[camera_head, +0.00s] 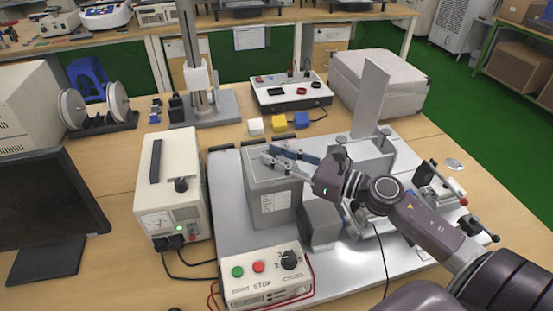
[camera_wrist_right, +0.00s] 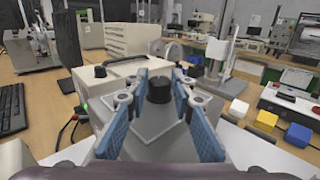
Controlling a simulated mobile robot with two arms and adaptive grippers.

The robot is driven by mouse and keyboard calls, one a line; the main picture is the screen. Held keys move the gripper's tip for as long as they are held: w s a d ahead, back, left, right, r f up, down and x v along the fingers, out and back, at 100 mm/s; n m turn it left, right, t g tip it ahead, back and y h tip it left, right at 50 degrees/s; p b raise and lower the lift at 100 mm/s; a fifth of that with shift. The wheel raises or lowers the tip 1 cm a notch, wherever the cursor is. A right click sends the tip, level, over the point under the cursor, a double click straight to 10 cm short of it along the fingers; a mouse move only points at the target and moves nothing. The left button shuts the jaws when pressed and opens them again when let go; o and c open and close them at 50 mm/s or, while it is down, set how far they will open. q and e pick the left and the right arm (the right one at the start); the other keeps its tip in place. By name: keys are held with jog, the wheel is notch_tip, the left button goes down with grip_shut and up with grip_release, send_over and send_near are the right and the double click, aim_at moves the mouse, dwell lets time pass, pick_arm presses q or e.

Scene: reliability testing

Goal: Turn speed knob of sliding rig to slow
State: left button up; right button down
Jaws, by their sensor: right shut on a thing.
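My right gripper (camera_head: 278,158) reaches in from the right over the top of the grey metal box (camera_head: 270,205) of the sliding rig. In the right wrist view, the blue-padded fingers of my right gripper (camera_wrist_right: 158,92) are shut on a round black knob (camera_wrist_right: 160,88) standing on the box's top plate (camera_wrist_right: 150,128). In the head view the fingers hide this knob. Its pointer mark and setting cannot be read. My left gripper is not in view.
A control box (camera_head: 268,278) with green and red buttons and a black dial stands at the front. A white power unit (camera_head: 175,185) with a gauge stands to the left, beside a monitor (camera_head: 50,210). White, yellow and blue blocks (camera_head: 279,123) lie behind the rig.

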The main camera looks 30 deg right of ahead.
jog(key=shift+f, duration=0.1)
jog(key=c, duration=1.7)
grip_release()
jog(key=shift+w, duration=0.1)
jog(key=shift+o, duration=0.2)
notch_tip(320, 180, up, 10)
